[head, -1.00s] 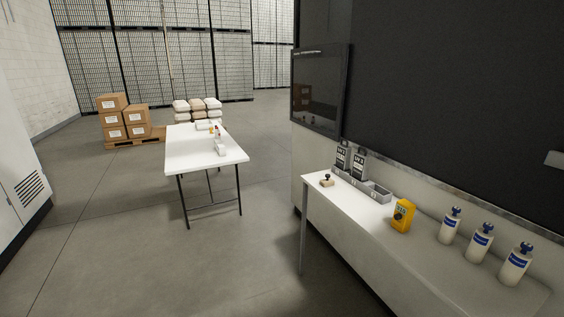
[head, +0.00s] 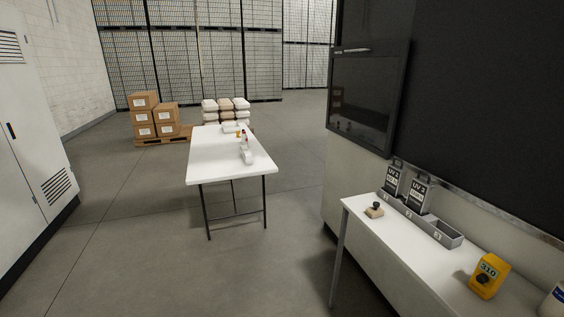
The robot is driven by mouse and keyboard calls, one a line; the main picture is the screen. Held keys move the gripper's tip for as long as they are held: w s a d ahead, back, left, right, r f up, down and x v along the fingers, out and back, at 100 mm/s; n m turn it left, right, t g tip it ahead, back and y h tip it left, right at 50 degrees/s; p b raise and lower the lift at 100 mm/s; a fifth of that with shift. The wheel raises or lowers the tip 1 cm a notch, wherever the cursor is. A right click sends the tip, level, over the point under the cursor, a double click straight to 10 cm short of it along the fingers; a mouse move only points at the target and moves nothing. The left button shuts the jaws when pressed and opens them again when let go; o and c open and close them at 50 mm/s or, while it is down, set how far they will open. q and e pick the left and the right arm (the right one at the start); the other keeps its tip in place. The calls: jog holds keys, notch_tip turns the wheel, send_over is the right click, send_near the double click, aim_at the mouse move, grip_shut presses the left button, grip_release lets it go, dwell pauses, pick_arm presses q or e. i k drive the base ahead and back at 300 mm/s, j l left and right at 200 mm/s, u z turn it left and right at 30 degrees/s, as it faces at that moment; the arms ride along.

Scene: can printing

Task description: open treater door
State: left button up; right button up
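A dark machine stands on the right. On its near-left part is a dark glazed panel (head: 362,105) in a black frame, with a light strip along its top that may be a handle. It looks closed. This may be the treater door, but no readable label confirms it. A tall white cabinet (head: 28,120) with vents and a dark handle (head: 11,131) stands at the left edge and also looks closed. Neither of my grippers is in view.
A white side table (head: 385,245) runs along the machine, holding a grey tray (head: 425,225) with two UV tags, a stamp (head: 375,210) and a yellow device (head: 488,276). A white folding table (head: 215,165) stands mid-floor. Boxes (head: 145,115) sit behind. Floor left of the folding table is clear.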

aim_at(365, 83)
jog(key=i+j, duration=0.1)
jog(key=i, duration=1.55)
jog(key=i+j+z, duration=0.1)
jog(key=i+z, duration=0.4)
jog(key=i+j+z, duration=1.4)
jog(key=j, duration=0.15)
